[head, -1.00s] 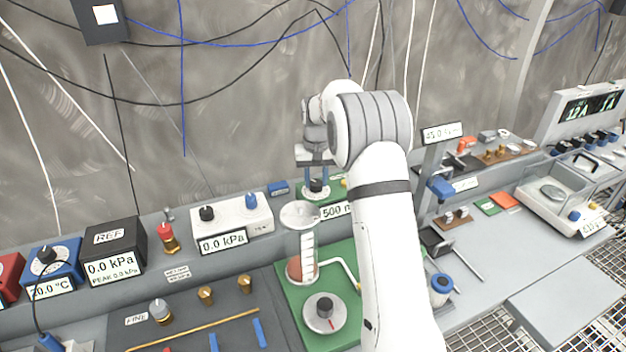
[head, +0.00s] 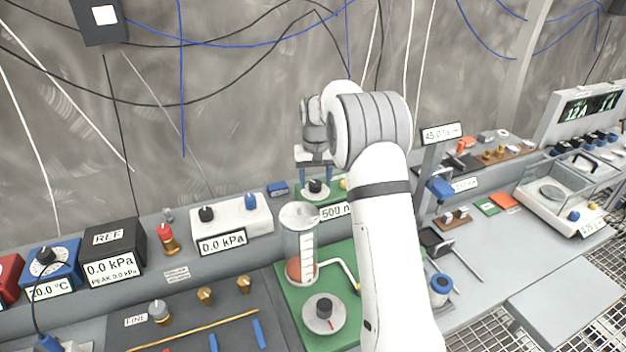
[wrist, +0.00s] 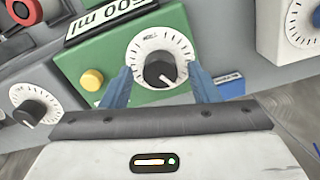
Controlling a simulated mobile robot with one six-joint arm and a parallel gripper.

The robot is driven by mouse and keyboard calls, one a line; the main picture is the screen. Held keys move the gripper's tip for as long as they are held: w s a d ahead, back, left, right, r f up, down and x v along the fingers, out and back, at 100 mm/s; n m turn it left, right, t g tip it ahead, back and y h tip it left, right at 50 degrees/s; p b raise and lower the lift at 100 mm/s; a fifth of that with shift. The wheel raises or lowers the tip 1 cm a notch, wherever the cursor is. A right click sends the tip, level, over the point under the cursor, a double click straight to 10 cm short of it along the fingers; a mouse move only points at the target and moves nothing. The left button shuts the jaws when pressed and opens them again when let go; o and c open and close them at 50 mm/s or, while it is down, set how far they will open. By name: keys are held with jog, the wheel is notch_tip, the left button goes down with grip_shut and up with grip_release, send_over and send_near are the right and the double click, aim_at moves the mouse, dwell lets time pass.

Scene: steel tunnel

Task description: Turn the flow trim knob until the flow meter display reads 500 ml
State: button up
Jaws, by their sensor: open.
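The flow trim knob (wrist: 160,71) is black on a white dial, on a green flow meter box (wrist: 108,62). In the head view the knob (head: 315,186) sits on top of the box, below my gripper (head: 315,172). In the wrist view my gripper (wrist: 160,84) is open, one blue finger on each side of the knob, with gaps to it. The flow meter display (wrist: 105,18) reads 500 ml, upside down in the wrist view. In the head view the display (head: 336,211) shows "500 m", its right end hidden by my arm.
A yellow button (wrist: 92,80) is on the same green box. A white box with a black and a blue knob (head: 232,222) stands to the left. A clear cylinder (head: 300,245) with a reddish ball stands in front on a green plate.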

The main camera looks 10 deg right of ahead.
aim_at(316, 184)
notch_tip(316, 184, up, 8)
jog(key=shift+f+b, duration=0.25)
jog(key=shift+b, duration=0.25)
jog(key=shift+r, duration=0.1)
jog(key=shift+s+r, duration=0.2)
jog(key=shift+r, duration=0.05)
jog(key=s+r+t, duration=0.1)
jog(key=s+r, duration=0.2)
jog(key=s, duration=1.1)
jog(key=s+r+t, duration=0.1)
jog(key=s+r, duration=0.3)
jog(key=s, duration=1)
jog(key=s+f+t, duration=0.1)
jog(key=s+f, duration=0.4)
jog(key=s, duration=0.5)
jog(key=shift+s+a+n, duration=0.3)
jog(key=shift+a+n, duration=0.05)
jog(key=shift+n, duration=0.05)
dwell(1.0)
